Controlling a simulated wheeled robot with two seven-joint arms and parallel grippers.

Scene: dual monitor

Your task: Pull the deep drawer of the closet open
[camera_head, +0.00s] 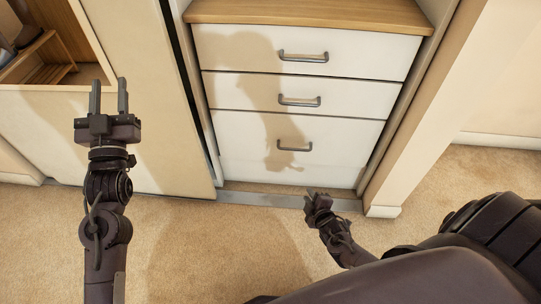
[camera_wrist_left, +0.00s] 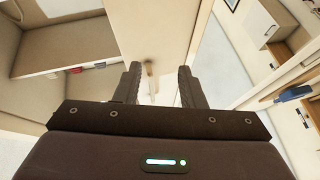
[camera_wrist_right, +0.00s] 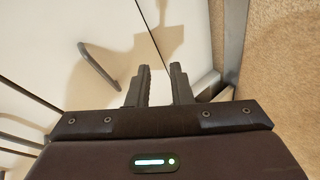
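The closet's white drawer unit (camera_head: 225,95) is in the head view, with three drawers, all flush. The deep drawer (camera_head: 240,150) is the tallest, at the bottom. Its grey bar handle (camera_head: 294,147) is near its upper middle. My right gripper (camera_head: 312,193) is low in front of the unit, below and slightly right of that handle, apart from it. In the right wrist view a bar handle (camera_wrist_right: 99,66) stands left of the open, empty fingers (camera_wrist_right: 160,88); it looks like the deep drawer's. My left gripper (camera_head: 108,95) is raised at the left, open and empty, away from the drawers.
Two shallower drawers with handles (camera_head: 303,57) (camera_head: 299,101) are above, under a wooden top (camera_head: 310,12). A beige panel (camera_head: 165,140) is left of the unit and a wall edge (camera_head: 400,130) stands at its right. Carpet (camera_head: 190,240) in front is clear.

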